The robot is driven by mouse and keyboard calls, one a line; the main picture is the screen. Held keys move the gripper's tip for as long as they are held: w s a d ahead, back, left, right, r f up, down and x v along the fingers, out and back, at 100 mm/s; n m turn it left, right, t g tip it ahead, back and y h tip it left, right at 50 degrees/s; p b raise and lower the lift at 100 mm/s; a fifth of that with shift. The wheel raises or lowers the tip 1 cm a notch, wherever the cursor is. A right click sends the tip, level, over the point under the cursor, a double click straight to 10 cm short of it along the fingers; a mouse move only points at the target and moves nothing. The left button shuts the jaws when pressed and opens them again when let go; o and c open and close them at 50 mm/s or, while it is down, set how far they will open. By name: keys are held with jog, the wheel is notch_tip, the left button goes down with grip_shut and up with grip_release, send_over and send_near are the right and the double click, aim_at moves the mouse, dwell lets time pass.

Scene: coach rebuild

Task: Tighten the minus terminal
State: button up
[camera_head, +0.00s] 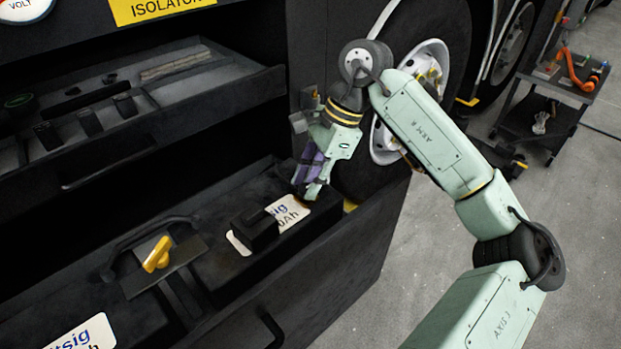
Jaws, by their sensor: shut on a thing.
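My gripper (309,193), pale green with purple parts, points down at the far right end of a black battery (215,265) in the open lower drawer. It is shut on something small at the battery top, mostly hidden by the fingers. I cannot make out the minus terminal itself or its marking from here. A white label (288,212) with blue lettering lies just left of the fingertips. A black block (255,230) sits on the battery top, left of the label.
A yellow handle (157,254) stands on a dark plate at left. A second white label (85,335) shows at lower left. The upper drawer (165,98) is open above. A wheel (430,70) is close behind my arm.

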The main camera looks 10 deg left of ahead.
grip_shut()
jog(key=shift+f+m+b, duration=0.15)
jog(key=shift+m+b, duration=0.15)
jog(key=shift+b, duration=0.2)
jog(key=m+b, duration=0.1)
jog(key=b, duration=0.1)
jog(key=m+t+b, duration=0.1)
jog(key=shift+s+d+f+m+b, duration=0.1)
jog(key=shift+f+m+b, duration=0.05)
jog(key=shift+m+b, duration=0.2)
jog(key=m+t+b, duration=0.1)
jog(key=m+b, duration=0.1)
jog(key=m+t+b, duration=0.1)
jog(key=m+b, duration=0.1)
jog(key=shift+s+y, duration=0.2)
jog(key=shift+y, duration=0.1)
jog(key=m+t+b, duration=0.1)
jog(key=m+b, duration=0.1)
jog(key=m+t+b, duration=0.1)
jog(key=m+b, duration=0.1)
jog(key=m, duration=0.1)
jog(key=shift+s+m+b, duration=0.2)
jog(key=shift+m+b, duration=0.15)
jog(key=m+b, duration=0.1)
jog(key=m+t+h+b, duration=0.1)
jog(key=m, duration=0.1)
jog(key=m+b, duration=0.1)
jog(key=shift+s+a+r+m+h, duration=0.1)
jog(key=shift+a+r+m+h, duration=0.15)
jog(key=shift+m+h, duration=0.15)
